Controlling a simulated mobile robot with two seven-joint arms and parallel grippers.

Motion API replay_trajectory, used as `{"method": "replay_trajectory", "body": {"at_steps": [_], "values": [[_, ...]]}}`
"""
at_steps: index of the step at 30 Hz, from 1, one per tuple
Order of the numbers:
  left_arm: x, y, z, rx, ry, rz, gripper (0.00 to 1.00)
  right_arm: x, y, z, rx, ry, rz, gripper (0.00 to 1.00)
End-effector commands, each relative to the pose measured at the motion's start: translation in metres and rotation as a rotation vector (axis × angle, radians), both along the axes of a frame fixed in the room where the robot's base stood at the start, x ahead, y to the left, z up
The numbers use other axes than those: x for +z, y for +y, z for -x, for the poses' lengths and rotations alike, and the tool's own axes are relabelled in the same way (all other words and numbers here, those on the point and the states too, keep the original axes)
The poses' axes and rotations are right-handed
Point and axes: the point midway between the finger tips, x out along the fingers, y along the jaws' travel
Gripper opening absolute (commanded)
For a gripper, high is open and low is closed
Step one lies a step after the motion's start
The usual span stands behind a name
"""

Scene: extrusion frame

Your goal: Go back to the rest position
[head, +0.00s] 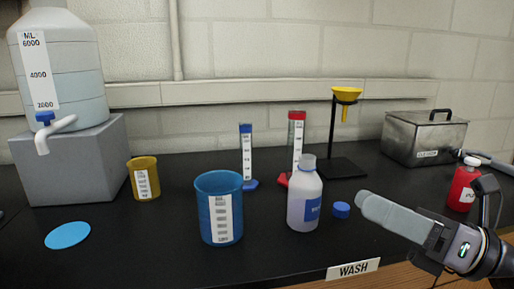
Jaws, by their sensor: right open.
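My right gripper (366,205) is at the lower right, over the front part of the black bench, with its fingers pointing left. It is open, and I see nothing between its fingers. A white bottle (302,205) with a blue label stands upright and uncapped left of the fingertips, apart from them. A blue cap (341,210) lies on the bench between the bottle and the gripper. My left gripper is not in view.
A blue beaker (219,190), yellow beaker (144,178) and blue disc (67,235) are at left. A large carboy (85,70) stands on a grey block (70,165). Behind are cylinders, a yellow funnel (347,95) on a stand and a metal box (423,138). A red bottle (463,185) is near my right arm.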

Motion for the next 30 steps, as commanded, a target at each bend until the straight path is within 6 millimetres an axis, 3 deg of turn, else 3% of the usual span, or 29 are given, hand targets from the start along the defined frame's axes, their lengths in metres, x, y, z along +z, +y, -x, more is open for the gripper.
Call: {"method": "replay_trajectory", "body": {"at_steps": [5,8,11,14,20,23,27,30], "values": [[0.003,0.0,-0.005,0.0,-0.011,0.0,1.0,0.007,-0.021,-0.01,-0.084,0.212,-0.439,1.0],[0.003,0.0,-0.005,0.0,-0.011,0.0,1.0,-0.003,-0.042,-0.019,-0.157,0.349,-0.671,1.0],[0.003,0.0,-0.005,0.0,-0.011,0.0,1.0,-0.024,-0.065,-0.028,-0.245,0.5,-0.891,1.0],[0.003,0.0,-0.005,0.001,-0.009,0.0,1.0,-0.057,-0.087,-0.032,-0.348,0.662,-1.099,1.0],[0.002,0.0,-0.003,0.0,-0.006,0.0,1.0,-0.148,-0.118,-0.021,-0.607,1.012,-1.469,1.0],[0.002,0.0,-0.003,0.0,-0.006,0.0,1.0,-0.2,-0.124,0.0,-0.762,1.198,-1.623,1.0],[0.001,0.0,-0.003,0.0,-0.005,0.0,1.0,-0.268,-0.118,0.044,-1.001,1.458,-1.794,1.0],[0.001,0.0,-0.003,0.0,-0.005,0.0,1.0,-0.303,-0.109,0.078,-1.157,1.612,-1.865,1.0]]}}
